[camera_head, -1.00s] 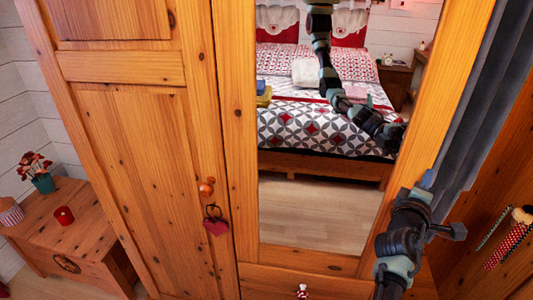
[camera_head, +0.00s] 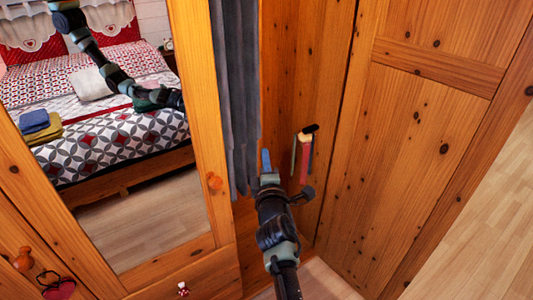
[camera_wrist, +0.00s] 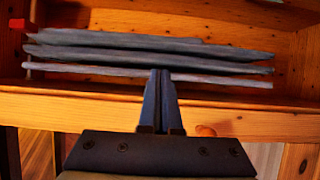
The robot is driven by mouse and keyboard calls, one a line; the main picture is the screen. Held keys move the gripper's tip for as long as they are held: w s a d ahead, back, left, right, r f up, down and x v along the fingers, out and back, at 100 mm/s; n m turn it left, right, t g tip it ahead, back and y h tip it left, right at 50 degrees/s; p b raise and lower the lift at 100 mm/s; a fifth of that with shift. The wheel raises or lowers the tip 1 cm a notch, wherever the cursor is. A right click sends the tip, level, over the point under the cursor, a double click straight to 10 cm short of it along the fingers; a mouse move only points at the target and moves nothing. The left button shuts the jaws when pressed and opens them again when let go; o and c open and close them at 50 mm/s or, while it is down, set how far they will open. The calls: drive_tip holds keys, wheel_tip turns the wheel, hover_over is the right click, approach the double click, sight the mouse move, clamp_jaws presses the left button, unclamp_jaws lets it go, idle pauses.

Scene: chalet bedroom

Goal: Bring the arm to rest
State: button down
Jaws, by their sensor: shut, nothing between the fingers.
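My gripper (camera_head: 266,160) is shut and empty, with blue fingertips pointing up and away in the head view. It is in front of the open part of a wooden wardrobe, just right of the lower end of grey hanging cloth (camera_head: 238,100). In the wrist view the shut fingers (camera_wrist: 160,75) stand together at the centre. Several grey cloth edges (camera_wrist: 120,50) lie beyond them against a wooden interior. I cannot tell whether the fingertips touch the cloth. My dark, jointed arm enters from the bottom of the head view.
A mirrored door (camera_head: 140,235) stands to the left and reflects a bed and my arm. Bare floor (camera_head: 490,220) shows far right.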

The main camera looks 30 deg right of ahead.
drive_tip(key=s+a+r+m+t, duration=0.1)
drive_tip(key=a+r+m+t, duration=0.1)
drive_tip(key=a+r, duration=0.5)
drive_tip(key=s+a+r+m+t+y, duration=0.1)
drive_tip(key=a+r+m, duration=0.15)
drive_tip(key=r, duration=0.85)
drive_tip(key=s+a+r+m+t, duration=0.1)
drive_tip(key=a+r+m+t, duration=0.2)
drive_tip(key=r, duration=0.6)
drive_tip(key=s+a+r+m+t+y, duration=0.2)
drive_tip(key=s+a+r+m, duration=0.1)
drive_tip(key=s+a+r, duration=0.4)
drive_tip(key=s+a+r+m+t+y, duration=0.2)
drive_tip(key=s+a+r, duration=0.5)
drive_tip(key=s+r, duration=0.5)
drive_tip(key=s+m+y, duration=0.1)
drive_tip(key=s, duration=0.3)
drive_tip(key=shift+r+t, duration=0.25)
drive_tip(key=shift+t, duration=0.05)
